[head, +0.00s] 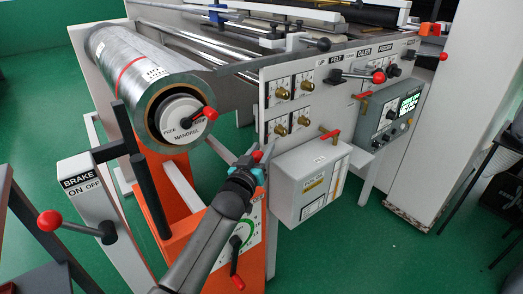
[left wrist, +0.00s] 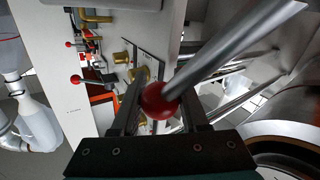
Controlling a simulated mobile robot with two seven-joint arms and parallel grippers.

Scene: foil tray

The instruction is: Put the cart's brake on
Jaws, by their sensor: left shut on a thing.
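The brake post (head: 95,215) at the left of the head view carries a label (head: 80,185) reading BRAKE, ON, OFF. Below the label, a lever with a red ball knob (head: 49,221) points left from its black hub (head: 107,232). My left gripper (head: 255,160) is away from it, right of the orange cart column (head: 168,190). It is shut on another red knob (left wrist: 160,101), which sits between the fingers in the left wrist view with a metal rod (left wrist: 235,50) running up and right. What this rod belongs to is hidden in the head view. My right gripper is out of view.
A foil roll (head: 135,65) with a mandrel lever (head: 208,113) is above the cart. A panel with knobs (head: 345,77), a grey box (head: 312,185) and a control screen (head: 408,103) stand right of my gripper. Green floor (head: 350,255) is clear at lower right.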

